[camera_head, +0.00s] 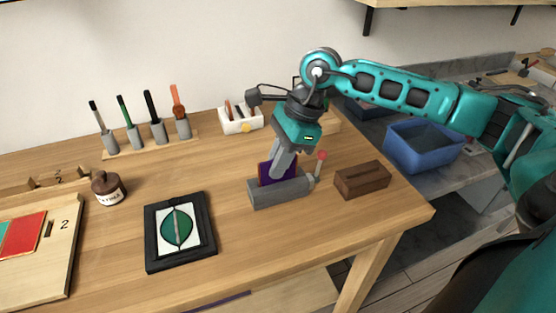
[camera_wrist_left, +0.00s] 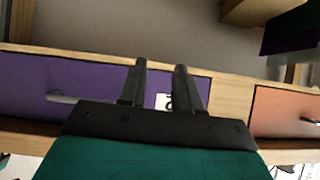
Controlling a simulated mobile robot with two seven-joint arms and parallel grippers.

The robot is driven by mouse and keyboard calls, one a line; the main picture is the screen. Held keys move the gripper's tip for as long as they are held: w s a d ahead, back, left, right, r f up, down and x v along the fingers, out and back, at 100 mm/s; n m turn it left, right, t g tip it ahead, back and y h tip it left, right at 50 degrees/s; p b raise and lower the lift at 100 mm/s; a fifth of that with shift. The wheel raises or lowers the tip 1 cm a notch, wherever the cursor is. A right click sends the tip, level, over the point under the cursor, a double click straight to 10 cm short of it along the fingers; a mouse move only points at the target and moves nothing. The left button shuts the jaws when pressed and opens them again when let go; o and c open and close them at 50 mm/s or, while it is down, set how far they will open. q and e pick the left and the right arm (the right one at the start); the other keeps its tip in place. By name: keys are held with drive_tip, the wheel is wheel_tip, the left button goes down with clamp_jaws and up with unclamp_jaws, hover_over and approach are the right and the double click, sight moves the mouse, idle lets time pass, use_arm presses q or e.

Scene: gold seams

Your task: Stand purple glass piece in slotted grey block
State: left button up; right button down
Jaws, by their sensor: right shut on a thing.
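The purple glass piece (camera_head: 264,173) stands upright at the slotted grey block (camera_head: 275,194), its lower edge at the block's top. The gripper hides part of the piece, and I cannot tell how deep it sits in the slot. My right gripper (camera_head: 279,170) is shut on the purple glass piece, reaching down from above just over the block. A lever with a red knob (camera_head: 322,156) rises at the block's right end. My left gripper (camera_wrist_left: 160,68) shows in the left wrist view with its fingers apart and nothing between them.
A brown wooden block (camera_head: 362,181) lies right of the grey block. A black frame with a green leaf picture (camera_head: 152,255) lies to the left. Purple (camera_wrist_left: 70,82) and orange (camera_wrist_left: 285,112) drawers face my left gripper.

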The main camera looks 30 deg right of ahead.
drive_tip(key=shift+f+b, duration=0.65)
drive_tip(key=shift+f, duration=0.2)
idle(0.6)
drive_tip(key=c, duration=1.1)
unclamp_jaws()
drive_tip(key=shift+c, duration=0.2)
drive_tip(key=shift+o, duration=0.4)
drive_tip(key=o, duration=0.4)
drive_tip(key=shift+r, duration=0.1)
